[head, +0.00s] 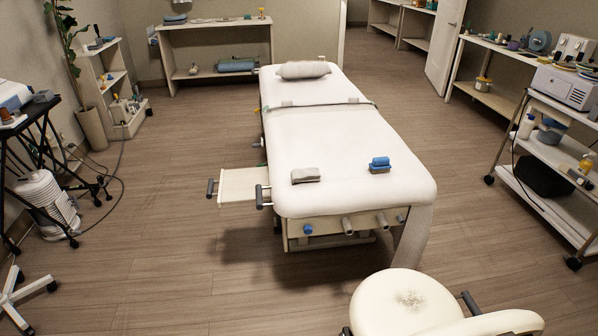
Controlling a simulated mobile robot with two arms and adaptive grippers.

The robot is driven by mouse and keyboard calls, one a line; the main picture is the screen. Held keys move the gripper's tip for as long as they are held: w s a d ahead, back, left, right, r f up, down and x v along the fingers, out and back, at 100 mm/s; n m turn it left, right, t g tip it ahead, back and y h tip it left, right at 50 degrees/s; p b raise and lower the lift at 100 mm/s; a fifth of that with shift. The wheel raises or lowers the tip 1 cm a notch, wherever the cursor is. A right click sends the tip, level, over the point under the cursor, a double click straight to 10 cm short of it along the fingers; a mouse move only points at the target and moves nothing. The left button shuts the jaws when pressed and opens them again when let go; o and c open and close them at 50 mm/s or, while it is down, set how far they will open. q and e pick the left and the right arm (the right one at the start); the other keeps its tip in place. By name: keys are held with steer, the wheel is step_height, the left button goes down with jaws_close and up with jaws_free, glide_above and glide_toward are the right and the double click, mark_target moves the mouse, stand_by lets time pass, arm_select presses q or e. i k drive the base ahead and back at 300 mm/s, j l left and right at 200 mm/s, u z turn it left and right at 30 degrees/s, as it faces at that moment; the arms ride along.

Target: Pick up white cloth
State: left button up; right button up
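A small folded off-white or light grey cloth (305,175) lies flat near the front left corner of the white treatment bed (345,140). It is the likeliest white cloth in view. To its right on the bed lies a small blue rolled item on a grey-brown base (380,165). A light pillow (303,70) lies at the far end of the bed. Neither of my grippers is in view.
A cream chair (400,300) stands in front of the bed. A pull-out side shelf (238,186) juts from the bed's left. A white trolley (550,180) stands right, a black stand (40,150) left.

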mark_target(298, 176)
steer(key=i+j+z, duration=0.15)
steer(key=j, duration=0.25)
steer(key=i+j+z, duration=0.15)
steer(key=j, duration=0.25)
steer(key=i+j+z, duration=0.15)
steer(key=j, duration=0.25)
steer(key=i+j+z, duration=0.15)
steer(key=j, duration=0.3)
steer(key=i+j+z, duration=0.15)
steer(key=j, duration=0.3)
steer(key=j+z, duration=0.15)
steer(key=j, duration=0.35)
steer(key=i, duration=0.05)
